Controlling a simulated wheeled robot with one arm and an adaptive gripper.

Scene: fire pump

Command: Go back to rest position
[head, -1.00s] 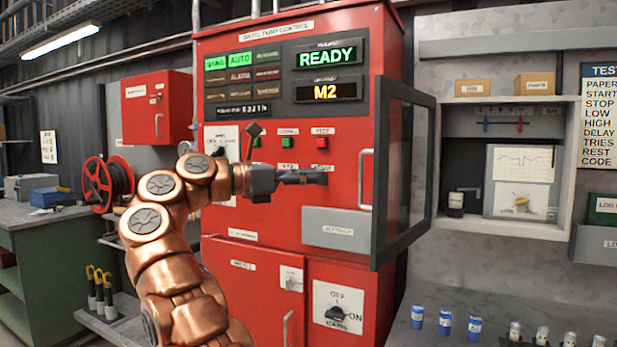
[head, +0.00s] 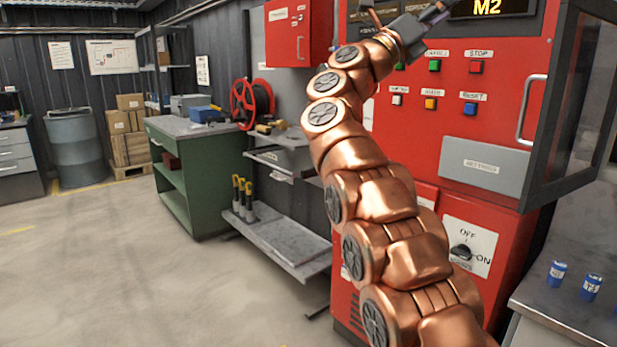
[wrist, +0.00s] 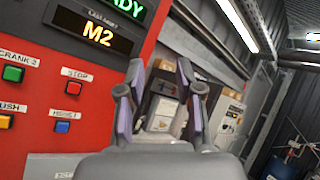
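My gripper (head: 434,14) is raised at the top of the head view, in front of the upper part of the red pump control cabinet (head: 425,125). My copper arm stretches up to it from the lower right. In the wrist view my gripper (wrist: 160,95) has its two fingers apart with nothing between them. The cabinet's panel (wrist: 60,110) is at the left there, with a lit M2 display (wrist: 107,31), a green button (wrist: 13,73) and a red button (wrist: 73,87). My gripper appears clear of the buttons.
The cabinet's framed door (head: 575,110) stands open at the right. A grey bench with blue cylinders (head: 557,273) is at the lower right. A green workbench (head: 200,185) and low shelf (head: 285,240) stand left of the cabinet. The floor (head: 150,270) at left is clear.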

